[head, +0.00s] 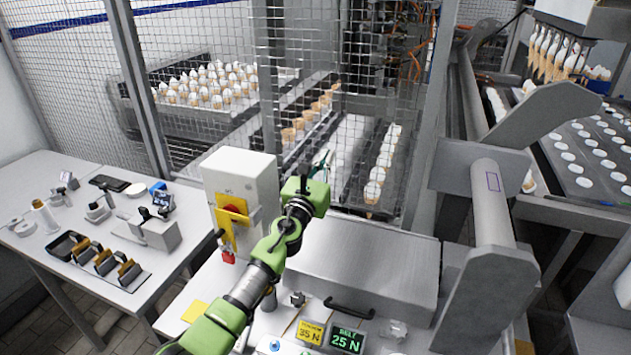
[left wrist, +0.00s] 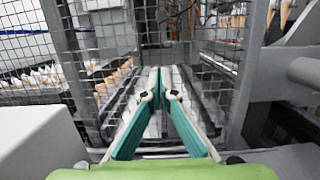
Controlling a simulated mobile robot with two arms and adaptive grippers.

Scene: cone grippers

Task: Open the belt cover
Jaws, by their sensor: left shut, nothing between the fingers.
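A grey metal cover (head: 375,268), which looks like the belt cover, lies flat on the bench in the head view. A black bar handle (head: 350,308) is at its front edge. My left arm, green and grey, reaches up from the bottom, left of the cover. My left gripper (head: 322,160) is beyond the cover's back edge, toward the mesh fence, and touches neither cover nor handle. In the left wrist view its teal fingers (left wrist: 161,78) meet at the tips with nothing between them. My right gripper is not in view.
Mesh fencing (head: 200,50) encloses cone conveyors behind.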

